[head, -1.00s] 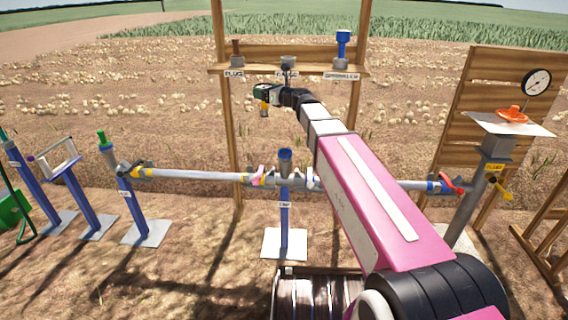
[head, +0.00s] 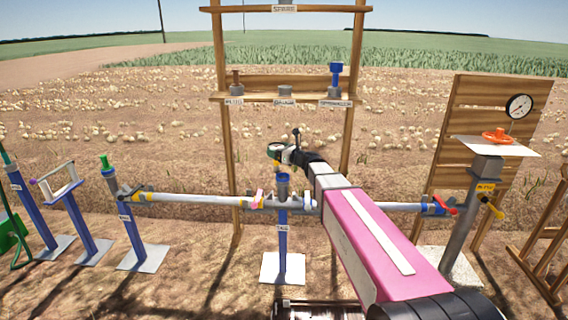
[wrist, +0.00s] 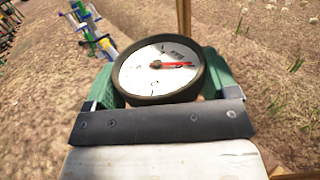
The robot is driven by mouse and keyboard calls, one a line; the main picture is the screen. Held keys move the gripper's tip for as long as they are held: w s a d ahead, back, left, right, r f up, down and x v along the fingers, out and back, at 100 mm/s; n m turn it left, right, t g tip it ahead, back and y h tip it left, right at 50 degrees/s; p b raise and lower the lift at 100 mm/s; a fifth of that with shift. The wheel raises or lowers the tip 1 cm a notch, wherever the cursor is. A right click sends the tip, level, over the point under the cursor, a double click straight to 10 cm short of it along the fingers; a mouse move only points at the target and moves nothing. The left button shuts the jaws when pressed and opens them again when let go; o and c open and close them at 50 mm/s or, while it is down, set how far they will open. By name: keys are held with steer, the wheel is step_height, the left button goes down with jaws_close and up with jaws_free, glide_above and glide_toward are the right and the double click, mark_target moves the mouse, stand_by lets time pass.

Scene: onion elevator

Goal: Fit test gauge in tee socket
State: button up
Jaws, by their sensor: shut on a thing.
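The test gauge (wrist: 158,70) has a round white dial with a red needle and a dark rim. My gripper (wrist: 160,82) is shut on it, with green pads on both sides of the dial. In the head view my gripper (head: 276,152) holds the gauge just above and slightly left of the tee socket. The tee socket (head: 283,178) is a blue cup on top of the blue middle post (head: 283,225), at the pipe. The gauge's lower stem looks small and brassy in the head view; the gap between it and the socket is hard to judge.
A wooden rack behind has a shelf (head: 262,97) with a plug (head: 236,84), an empty gauge holder (head: 285,92) and a blue sprinkler (head: 336,76). The pipe (head: 190,200) runs across with coloured valve handles. A board with another gauge (head: 519,106) stands right.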

steer(key=w+d+f, duration=0.2)
steer(key=w+f, duration=0.1)
steer(key=f, duration=0.3)
steer(key=shift+d+f, duration=0.2)
steer(key=shift+d, duration=0.1)
steer(key=shift+w+f, duration=0.15)
steer(key=shift+f, duration=0.15)
steer(key=o, duration=0.9)
steer(key=shift+o, duration=0.2)
